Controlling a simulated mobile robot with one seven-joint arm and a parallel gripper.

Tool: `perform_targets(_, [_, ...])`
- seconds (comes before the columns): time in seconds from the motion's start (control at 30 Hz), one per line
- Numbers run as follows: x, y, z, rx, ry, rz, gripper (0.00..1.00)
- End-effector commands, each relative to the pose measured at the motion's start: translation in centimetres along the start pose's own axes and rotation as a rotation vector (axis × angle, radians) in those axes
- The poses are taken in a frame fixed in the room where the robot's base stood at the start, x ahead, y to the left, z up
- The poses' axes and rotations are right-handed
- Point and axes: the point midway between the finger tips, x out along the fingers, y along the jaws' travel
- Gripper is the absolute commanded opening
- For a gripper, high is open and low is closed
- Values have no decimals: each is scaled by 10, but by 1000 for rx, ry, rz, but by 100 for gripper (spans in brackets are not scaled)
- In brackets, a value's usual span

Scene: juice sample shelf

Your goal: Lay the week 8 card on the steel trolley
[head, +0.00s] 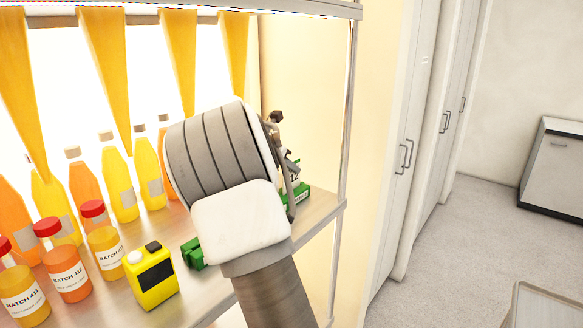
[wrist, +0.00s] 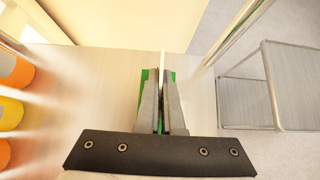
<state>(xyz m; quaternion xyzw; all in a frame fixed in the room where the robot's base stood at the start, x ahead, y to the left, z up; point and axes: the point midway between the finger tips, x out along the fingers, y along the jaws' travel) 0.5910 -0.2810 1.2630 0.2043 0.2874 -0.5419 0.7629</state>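In the wrist view, a thin pale card (wrist: 163,62) stands edge-on between the fingers of my gripper (wrist: 160,88). The fingers are close together and appear shut on it, one on each side. A green holder (wrist: 146,76) shows below and around the fingers on the shelf. In the head view my wrist hides most of the gripper. A green holder (head: 303,196) with a partly hidden label shows behind it, and another green piece (head: 194,252) at its left. The steel trolley (wrist: 245,100) is at right, beyond the shelf edge.
The shelf (head: 325,205) has an upright post (head: 348,110) at its right. Bottles (head: 120,185), red-capped jars (head: 68,275) and a yellow device (head: 152,278) stand on the left. A trolley corner (head: 540,308) shows at lower right. Cabinets (head: 425,120) stand behind open floor.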

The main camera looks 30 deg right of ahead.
Motion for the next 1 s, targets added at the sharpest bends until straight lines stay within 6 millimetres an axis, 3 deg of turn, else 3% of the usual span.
perform_targets(1.0, [-6,0,7,0,0,0,0])
